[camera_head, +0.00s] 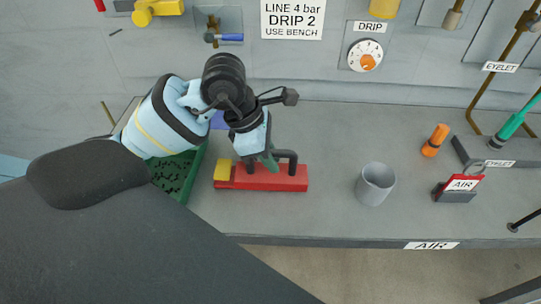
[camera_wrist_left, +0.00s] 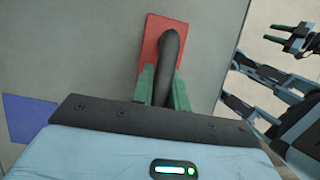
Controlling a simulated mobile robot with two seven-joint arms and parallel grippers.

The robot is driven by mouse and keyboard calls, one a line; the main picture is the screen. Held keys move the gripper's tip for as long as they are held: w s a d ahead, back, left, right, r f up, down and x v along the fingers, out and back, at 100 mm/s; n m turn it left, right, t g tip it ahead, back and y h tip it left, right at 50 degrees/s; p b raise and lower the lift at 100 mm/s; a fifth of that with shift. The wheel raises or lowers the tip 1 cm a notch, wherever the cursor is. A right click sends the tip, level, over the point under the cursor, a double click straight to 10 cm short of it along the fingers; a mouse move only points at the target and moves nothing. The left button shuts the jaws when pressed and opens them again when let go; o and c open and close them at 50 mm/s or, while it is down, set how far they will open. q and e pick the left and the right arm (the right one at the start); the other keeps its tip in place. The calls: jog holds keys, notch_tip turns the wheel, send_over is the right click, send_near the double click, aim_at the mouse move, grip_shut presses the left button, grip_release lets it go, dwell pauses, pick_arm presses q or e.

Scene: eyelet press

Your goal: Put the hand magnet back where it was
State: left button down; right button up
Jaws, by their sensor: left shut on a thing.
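The hand magnet (camera_head: 262,180) is a red bar with a black arched handle and a yellow block at its left end. It is over the bench near the front edge; I cannot tell whether it touches the surface. My left gripper (camera_head: 270,160) is shut on the handle from above. In the left wrist view the green fingertips (camera_wrist_left: 162,88) flank the black handle, with the red bar (camera_wrist_left: 153,40) beyond it. My right gripper (camera_wrist_left: 290,42) shows at the upper right of the left wrist view, its green-tipped fingers apart and empty.
A green perforated tray (camera_head: 192,172) is left of the magnet, partly hidden by my arm. A blue patch (camera_wrist_left: 28,117) lies on the bench.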

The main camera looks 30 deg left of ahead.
dwell(0.3)
pick_arm(q)
jog(key=c, duration=1.8)
grip_release()
jog(key=shift+f, duration=0.2)
jog(key=o, duration=0.4)
jog(key=shift+o, duration=0.2)
jog(key=shift+r, duration=0.1)
jog(key=v, duration=1.2)
jog(key=shift+p, duration=0.35)
